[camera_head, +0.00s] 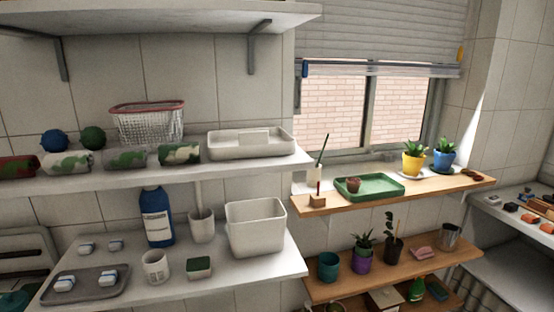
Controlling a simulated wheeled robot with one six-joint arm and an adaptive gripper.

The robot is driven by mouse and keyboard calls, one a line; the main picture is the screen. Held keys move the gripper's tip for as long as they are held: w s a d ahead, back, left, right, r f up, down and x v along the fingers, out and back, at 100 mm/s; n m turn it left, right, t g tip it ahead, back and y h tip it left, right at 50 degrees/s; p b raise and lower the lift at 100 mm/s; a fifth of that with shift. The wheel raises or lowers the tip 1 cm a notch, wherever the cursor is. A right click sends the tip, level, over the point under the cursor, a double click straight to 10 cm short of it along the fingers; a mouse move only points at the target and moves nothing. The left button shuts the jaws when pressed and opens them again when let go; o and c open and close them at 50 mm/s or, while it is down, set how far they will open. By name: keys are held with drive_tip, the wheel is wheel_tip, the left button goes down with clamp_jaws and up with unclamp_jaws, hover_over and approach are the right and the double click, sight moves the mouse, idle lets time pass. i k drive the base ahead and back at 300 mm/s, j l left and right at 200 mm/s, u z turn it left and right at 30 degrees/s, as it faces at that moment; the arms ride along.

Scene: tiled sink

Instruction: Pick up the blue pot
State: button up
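The blue pot (444,159) holds a green plant and stands upright at the right part of the upper wooden shelf (330,203), under the window. It sits on a small dark saucer. A yellow pot (413,164) with a similar plant stands just to its left on a white saucer. A teal pot (328,266) with no visible plant stands on the lower wooden shelf. My gripper does not show in this view.
A green tray (382,194) with a small brown pot (353,184) lies left of the yellow pot. White shelves (290,265) with bins and bottles fill the left. Another white shelf (496,211) with small items stands at the right.

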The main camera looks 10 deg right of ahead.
sight(444, 156)
drive_tip(key=l, duration=0.85)
drive_tip(key=k+l, duration=0.15)
drive_tip(key=l, duration=1.55)
drive_tip(key=k, duration=0.05)
